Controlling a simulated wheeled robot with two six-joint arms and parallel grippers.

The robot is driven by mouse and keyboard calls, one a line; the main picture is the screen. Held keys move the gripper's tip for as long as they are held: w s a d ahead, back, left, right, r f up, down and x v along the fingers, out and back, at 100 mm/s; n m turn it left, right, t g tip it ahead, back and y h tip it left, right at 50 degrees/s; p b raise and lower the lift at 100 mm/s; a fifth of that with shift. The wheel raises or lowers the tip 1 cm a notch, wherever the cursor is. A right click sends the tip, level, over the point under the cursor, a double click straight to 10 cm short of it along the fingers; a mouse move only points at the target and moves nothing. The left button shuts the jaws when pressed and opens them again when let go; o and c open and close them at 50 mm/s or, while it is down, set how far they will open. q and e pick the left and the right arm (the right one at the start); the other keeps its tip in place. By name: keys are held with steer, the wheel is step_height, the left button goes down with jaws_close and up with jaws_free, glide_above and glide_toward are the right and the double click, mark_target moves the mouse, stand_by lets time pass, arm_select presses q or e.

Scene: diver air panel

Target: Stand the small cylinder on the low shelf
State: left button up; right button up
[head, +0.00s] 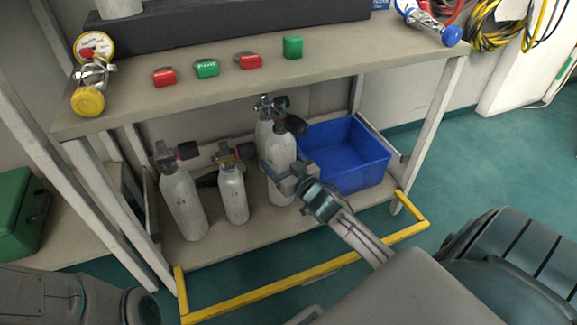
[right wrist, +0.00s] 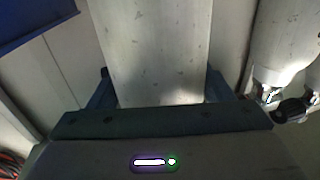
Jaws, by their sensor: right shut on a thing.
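My right gripper (head: 284,178) is shut around a pale grey cylinder (head: 281,155) with a black valve on top. It is upright or nearly so at the low shelf (head: 250,243); I cannot tell whether its base touches the shelf. In the right wrist view the cylinder's body (right wrist: 155,50) fills the space between the fingers (right wrist: 160,92). A shorter grey cylinder (head: 232,192) and a larger one (head: 184,205) stand to its left on the shelf. My left gripper is out of view.
A blue bin (head: 350,168) sits right of the held cylinder. A yellow rail (head: 300,283) runs along the front. The bench top (head: 340,52) above carries red and green blocks and gauges. A green case (head: 15,212) is at the left.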

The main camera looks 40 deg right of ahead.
steer(key=shift+w+r, duration=0.15)
steer(key=shift+w, duration=0.1)
step_height(320, 180, down, 3)
steer(key=b, duration=0.3)
steer(key=shift+f, duration=0.2)
steer(key=o, duration=2)
steer(key=shift+f, duration=0.15)
steer(key=shift+s, duration=0.15)
steer(key=s+b, duration=0.2)
steer(key=s, duration=0.9)
steer(key=shift+s, duration=0.4)
